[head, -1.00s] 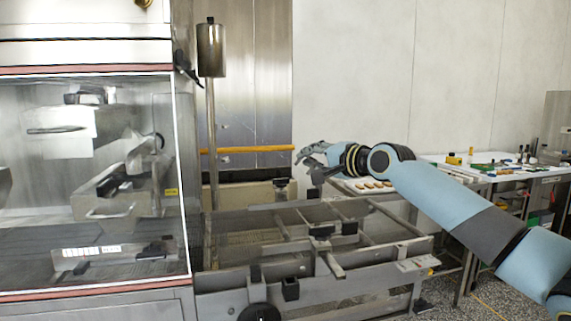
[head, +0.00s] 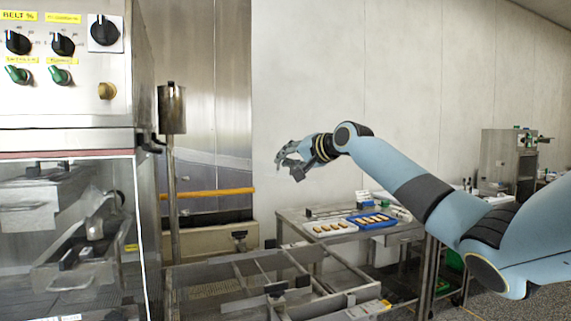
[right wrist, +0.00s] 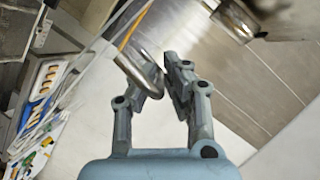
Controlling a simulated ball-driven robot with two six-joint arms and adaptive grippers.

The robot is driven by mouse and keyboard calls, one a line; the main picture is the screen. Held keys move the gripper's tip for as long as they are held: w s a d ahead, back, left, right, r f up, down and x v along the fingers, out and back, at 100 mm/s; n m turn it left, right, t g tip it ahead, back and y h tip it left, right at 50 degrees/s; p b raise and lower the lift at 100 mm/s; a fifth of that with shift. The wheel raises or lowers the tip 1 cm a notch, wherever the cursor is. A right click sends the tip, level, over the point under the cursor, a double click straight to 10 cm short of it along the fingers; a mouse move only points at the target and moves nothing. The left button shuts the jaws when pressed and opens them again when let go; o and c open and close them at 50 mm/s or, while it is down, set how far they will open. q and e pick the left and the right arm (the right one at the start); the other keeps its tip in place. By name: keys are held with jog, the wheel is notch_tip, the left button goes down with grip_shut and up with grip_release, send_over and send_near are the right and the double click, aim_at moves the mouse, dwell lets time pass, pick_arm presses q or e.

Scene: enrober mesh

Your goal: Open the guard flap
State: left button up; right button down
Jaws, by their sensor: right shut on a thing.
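The guard flap (head: 75,235) is the clear panel with a white edge on the front of the machine at the left of the head view. It hangs down, and the machine's inside shows through it. My right gripper (head: 284,160) is in mid-air, well to the right of the flap and apart from it. In the right wrist view my right gripper (right wrist: 165,80) is shut on a thin, rounded metal piece (right wrist: 136,72); I cannot tell what it is. My left gripper is not in view.
A control box with knobs (head: 62,45) sits above the flap. A metal cylinder on a post (head: 171,108) and a yellow bar (head: 208,194) stand between flap and gripper. A metal conveyor frame (head: 235,285) lies below. A table with trays (head: 335,228) stands behind.

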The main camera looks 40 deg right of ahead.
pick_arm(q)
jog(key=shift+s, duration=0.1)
pick_arm(e)
jog(key=shift+r, duration=0.3)
jog(key=c, duration=1.4)
grip_release()
jog(key=shift+c, duration=0.2)
jog(key=shift+f, duration=0.15)
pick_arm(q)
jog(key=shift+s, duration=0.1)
pick_arm(e)
jog(key=shift+v, duration=6)
